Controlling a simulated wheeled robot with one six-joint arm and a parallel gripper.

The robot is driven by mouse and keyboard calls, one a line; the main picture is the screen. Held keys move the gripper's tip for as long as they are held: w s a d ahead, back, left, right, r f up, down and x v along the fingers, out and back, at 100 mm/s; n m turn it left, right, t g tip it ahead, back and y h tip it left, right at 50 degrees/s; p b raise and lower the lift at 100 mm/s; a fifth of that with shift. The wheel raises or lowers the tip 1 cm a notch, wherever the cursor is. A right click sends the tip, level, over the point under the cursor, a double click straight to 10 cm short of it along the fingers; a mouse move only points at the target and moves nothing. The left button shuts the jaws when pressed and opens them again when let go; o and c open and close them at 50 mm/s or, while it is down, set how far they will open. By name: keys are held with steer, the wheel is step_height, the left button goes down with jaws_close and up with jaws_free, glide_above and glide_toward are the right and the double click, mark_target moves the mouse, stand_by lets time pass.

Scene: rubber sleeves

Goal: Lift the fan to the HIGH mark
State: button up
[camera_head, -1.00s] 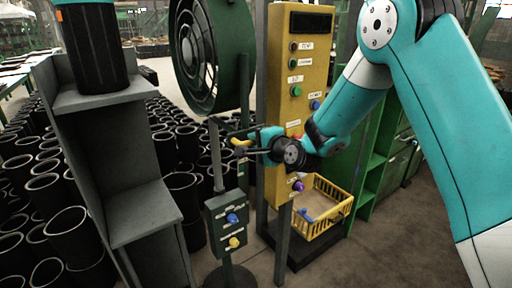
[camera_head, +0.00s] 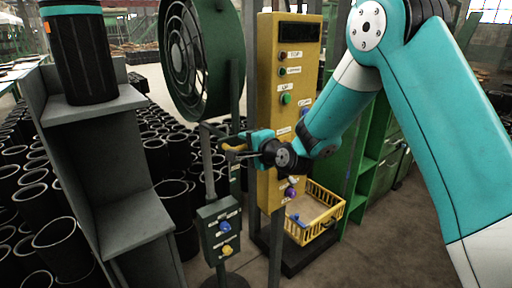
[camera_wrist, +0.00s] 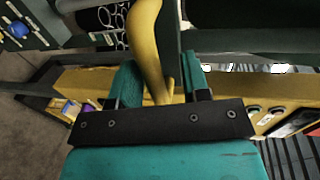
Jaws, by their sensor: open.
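The fan (camera_head: 205,60) is a round dark green cage fan carried on a grey pole (camera_head: 208,165). A yellow handle (camera_wrist: 148,40) sticks out at the pole below the fan. My gripper (camera_head: 238,148) is at this handle, left of the yellow panel. In the wrist view my gripper (camera_wrist: 158,82) is open, and the lower end of the yellow handle lies between its two teal fingers. Contact with the fingers cannot be told. I cannot make out a HIGH mark in either view.
A yellow panel (camera_head: 267,100) with labelled buttons stands behind my gripper. A green box (camera_head: 222,238) with blue and yellow knobs sits low on the pole. A grey shelf (camera_head: 130,215) is at left, with several black sleeves behind it. A yellow basket (camera_head: 322,226) lies at lower right.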

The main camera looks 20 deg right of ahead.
steer(key=b+v, duration=1)
steer(key=v, duration=0.7)
steer(key=shift+s+d, duration=0.1)
steer(key=s+a+f+n+g+y, duration=0.2)
steer(key=s+a+f+n+g, duration=0.1)
steer(key=s+a+n+g, duration=0.3)
steer(key=s+a+f+n+g+h, duration=0.1)
steer(key=s+a+f+n+g, duration=0.1)
steer(key=s+n+g, duration=0.2)
steer(key=s+a+f+n+g+h, duration=0.1)
steer(key=s+n+g, duration=0.4)
steer(key=s+n, duration=0.6)
step_height(320, 180, down, 2)
steer(key=shift+s+a+f+n+h, duration=0.15)
steer(key=shift+s+a+n+h, duration=0.25)
steer(key=shift+s, duration=0.65)
